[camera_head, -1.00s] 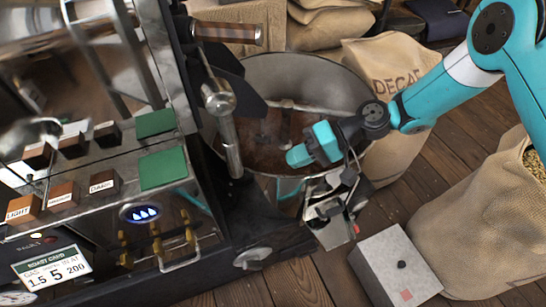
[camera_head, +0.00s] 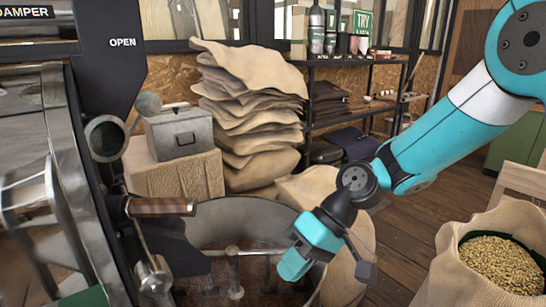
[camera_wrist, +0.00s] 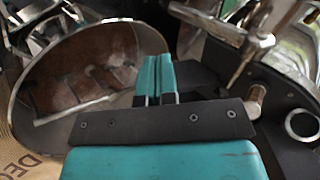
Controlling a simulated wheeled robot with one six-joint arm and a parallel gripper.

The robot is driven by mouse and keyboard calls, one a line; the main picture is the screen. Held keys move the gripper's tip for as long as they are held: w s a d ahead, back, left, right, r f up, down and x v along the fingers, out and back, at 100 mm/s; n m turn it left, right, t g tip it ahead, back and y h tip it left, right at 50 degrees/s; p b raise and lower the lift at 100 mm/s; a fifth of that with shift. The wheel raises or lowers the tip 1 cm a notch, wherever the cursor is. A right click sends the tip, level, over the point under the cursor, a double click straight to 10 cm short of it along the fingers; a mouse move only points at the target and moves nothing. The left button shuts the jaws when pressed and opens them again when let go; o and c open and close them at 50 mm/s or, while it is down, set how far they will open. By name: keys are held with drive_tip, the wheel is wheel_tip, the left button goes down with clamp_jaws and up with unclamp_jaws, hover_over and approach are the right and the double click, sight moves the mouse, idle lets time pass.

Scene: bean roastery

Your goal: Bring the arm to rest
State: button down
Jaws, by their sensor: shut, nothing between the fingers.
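My arm comes in from the right in the head view, teal and white, bent downward. My gripper (camera_head: 293,265) hangs at the right side of the round metal bin (camera_head: 220,214), over or near its rim. In the wrist view my gripper (camera_wrist: 155,65) has its two teal fingers together, with nothing between them. The bin (camera_wrist: 62,60) shows beyond the fingers on the left, with brown material and stirring arms inside. I cannot tell the exact gap between my gripper and the bin rim.
The roaster's wooden handle (camera_head: 160,207) juts out left of the bin. An open sack of beans (camera_head: 450,250) stands at the lower right. Stacked sacks (camera_head: 245,105), a metal box (camera_head: 180,133) and a shelf (camera_head: 350,122) stand behind. Wooden floor (camera_head: 415,225) shows between arm and shelf.

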drive_tip(key=s+d+r+t+h+p, duration=0.2)
drive_tip(key=s+d+r+t+h, duration=0.1)
drive_tip(key=s+d+r, duration=0.9)
drive_tip(key=s, duration=0.3)
drive_tip(key=shift+r+t+h+p, duration=0.3)
drive_tip(key=shift+t+h+p, duration=0.1)
drive_tip(key=shift+a, duration=0.1)
